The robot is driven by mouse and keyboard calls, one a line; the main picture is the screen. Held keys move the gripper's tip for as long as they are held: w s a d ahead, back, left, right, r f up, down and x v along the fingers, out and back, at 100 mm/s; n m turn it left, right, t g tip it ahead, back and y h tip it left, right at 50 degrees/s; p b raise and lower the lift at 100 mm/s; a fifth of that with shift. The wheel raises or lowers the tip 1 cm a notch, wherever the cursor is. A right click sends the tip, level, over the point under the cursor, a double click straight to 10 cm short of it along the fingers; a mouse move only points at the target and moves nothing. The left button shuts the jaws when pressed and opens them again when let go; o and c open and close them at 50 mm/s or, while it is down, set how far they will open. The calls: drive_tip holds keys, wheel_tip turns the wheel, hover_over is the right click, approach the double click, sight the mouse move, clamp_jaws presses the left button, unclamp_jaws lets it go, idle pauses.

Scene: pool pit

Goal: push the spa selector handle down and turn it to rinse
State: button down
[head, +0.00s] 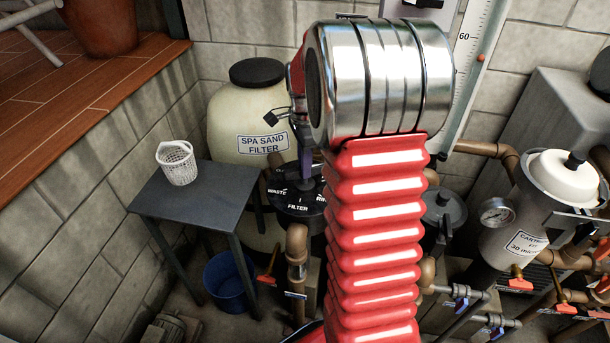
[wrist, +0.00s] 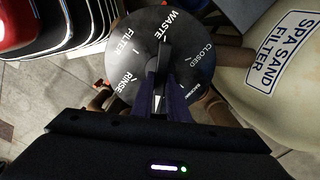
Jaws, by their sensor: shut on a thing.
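The spa selector (head: 297,202) is a round black dial with white lettering beside the spa sand filter. In the wrist view the dial (wrist: 204,62) shows WASTE, CLOSED, FILTER, RINSE and a partly covered BACKWASH. Its black handle (wrist: 164,52) crosses the middle of the dial, running from near WASTE toward my gripper, between RINSE and BACKWASH. My gripper (wrist: 162,95) is shut on the handle; the fingers hide its near part. In the head view my gripper (head: 305,180) reaches down onto the dial. I cannot tell whether the handle is pressed down.
The cream spa sand filter tank (head: 229,110) stands close behind the dial. A grey table (head: 200,200) with a white basket (head: 176,164) is at left, a blue bucket (head: 229,280) below. Brown pipes (head: 297,245) run under the dial. A cartridge filter (head: 512,235) stands at right.

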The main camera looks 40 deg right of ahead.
drive_tip(key=shift+f, duration=0.45)
idle(0.8)
drive_tip(key=m, duration=1.2)
idle(0.4)
drive_tip(key=c, duration=1.6)
unclamp_jaws()
